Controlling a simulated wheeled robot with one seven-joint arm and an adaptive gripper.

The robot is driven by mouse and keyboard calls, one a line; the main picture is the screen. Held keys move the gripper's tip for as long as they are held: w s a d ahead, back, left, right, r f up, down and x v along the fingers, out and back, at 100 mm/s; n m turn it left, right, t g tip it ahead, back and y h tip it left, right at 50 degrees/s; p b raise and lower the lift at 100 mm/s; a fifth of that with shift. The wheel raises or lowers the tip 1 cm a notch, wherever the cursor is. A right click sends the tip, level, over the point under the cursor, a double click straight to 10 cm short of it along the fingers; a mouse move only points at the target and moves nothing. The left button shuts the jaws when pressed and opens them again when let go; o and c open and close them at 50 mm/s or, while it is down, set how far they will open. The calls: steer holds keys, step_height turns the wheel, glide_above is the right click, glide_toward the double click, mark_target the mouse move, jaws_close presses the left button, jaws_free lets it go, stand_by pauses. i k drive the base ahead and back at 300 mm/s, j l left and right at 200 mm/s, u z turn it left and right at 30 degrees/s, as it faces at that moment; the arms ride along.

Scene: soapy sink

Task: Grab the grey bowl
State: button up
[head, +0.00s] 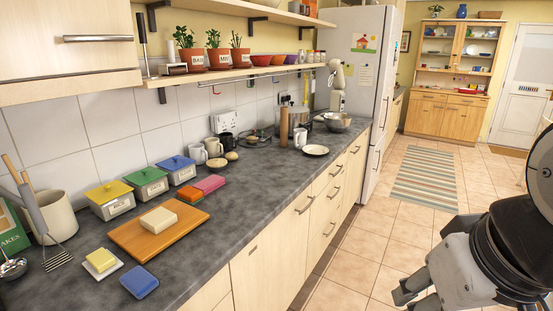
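A grey, shiny metal bowl (338,123) sits on the dark counter towards its far end, beside the pale stand mixer. Its rim faces up and nothing covers it. My gripper (408,293) is at the lower right, over the floor in the picture, well apart from the bowl and much closer to the camera. Its fingers point left and are partly cut off by the bottom edge, so I cannot tell how far apart they are. I see nothing held in it.
The stand mixer (337,85) stands just behind the bowl. The fridge (365,60) stands beyond. Floor before the drawers (305,210) is clear.

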mark_target(335, 122)
steer(key=i+l+z, duration=0.55)
steer(key=i+z, duration=0.2)
steer(key=i, duration=0.3)
steer(key=i+l+z, duration=0.1)
steer(key=i+z, duration=0.3)
steer(key=i, duration=0.15)
steer(key=i+u, duration=0.2)
steer(key=i, duration=0.25)
steer(key=i+u, duration=0.2)
steer(key=i, duration=0.3)
steer(key=i+l+u, duration=0.2)
steer(key=i, duration=0.25)
steer(key=i+l+u, duration=0.2)
steer(key=i, duration=0.3)
steer(key=i+u, duration=0.65)
steer(key=i+l+u, duration=0.15)
steer(key=i+u, duration=0.2)
steer(key=i, duration=0.05)
